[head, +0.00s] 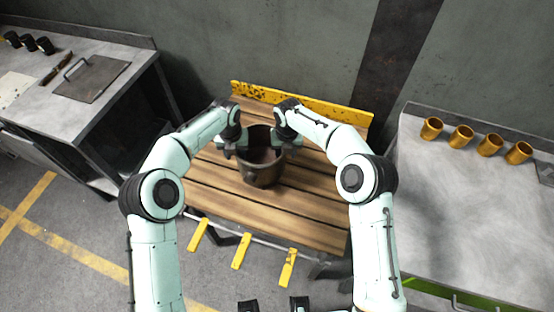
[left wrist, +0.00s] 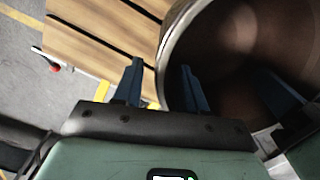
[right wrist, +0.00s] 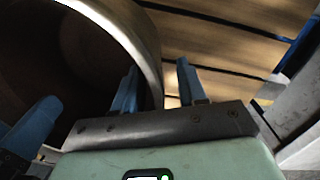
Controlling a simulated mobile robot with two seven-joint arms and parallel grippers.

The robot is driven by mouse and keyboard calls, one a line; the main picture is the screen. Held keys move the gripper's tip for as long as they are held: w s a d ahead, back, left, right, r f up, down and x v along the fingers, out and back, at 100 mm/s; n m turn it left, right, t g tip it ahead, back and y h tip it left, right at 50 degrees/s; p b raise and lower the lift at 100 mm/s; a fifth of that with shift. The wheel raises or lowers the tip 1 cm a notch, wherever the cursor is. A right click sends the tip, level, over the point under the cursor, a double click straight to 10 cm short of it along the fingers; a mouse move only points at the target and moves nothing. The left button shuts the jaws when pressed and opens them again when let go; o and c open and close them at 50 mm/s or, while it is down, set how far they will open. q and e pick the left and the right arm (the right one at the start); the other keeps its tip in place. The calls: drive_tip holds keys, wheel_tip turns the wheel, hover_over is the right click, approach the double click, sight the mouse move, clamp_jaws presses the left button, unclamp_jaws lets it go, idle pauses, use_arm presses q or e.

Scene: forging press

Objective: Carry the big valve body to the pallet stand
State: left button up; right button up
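The big valve body (head: 262,170) is a dark brown, open-topped round vessel. It appears upright on the wooden slats of the pallet stand (head: 300,217). My left gripper (head: 241,150) is at its left rim; in the left wrist view, its fingers (left wrist: 158,80) are apart, one outside the wall and one inside. My right gripper (head: 281,147) is at the opposite rim; in the right wrist view, its fingers (right wrist: 158,80) also straddle the wall. Gaps show between the outer fingers and the wall. The vessel's underside is hidden.
A yellow board (head: 315,106) edges the stand's back, close to the grey wall. A grey bench (head: 50,115) with a flat plate (head: 90,80) stands left. A grey table (head: 465,210) with several golden cups (head: 461,136) stands right. Yellow tabs (head: 242,250) project at the stand's front.

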idle(0.4)
use_arm(q)
drive_tip(key=r, duration=1.1)
drive_tip(key=shift+s+r, duration=0.25)
drive_tip(key=shift+s, duration=0.1)
drive_tip(key=shift+r, duration=0.15)
use_arm(e)
drive_tip(key=r, duration=1.2)
drive_tip(key=shift+s, duration=0.4)
drive_tip(key=shift+f, duration=0.1)
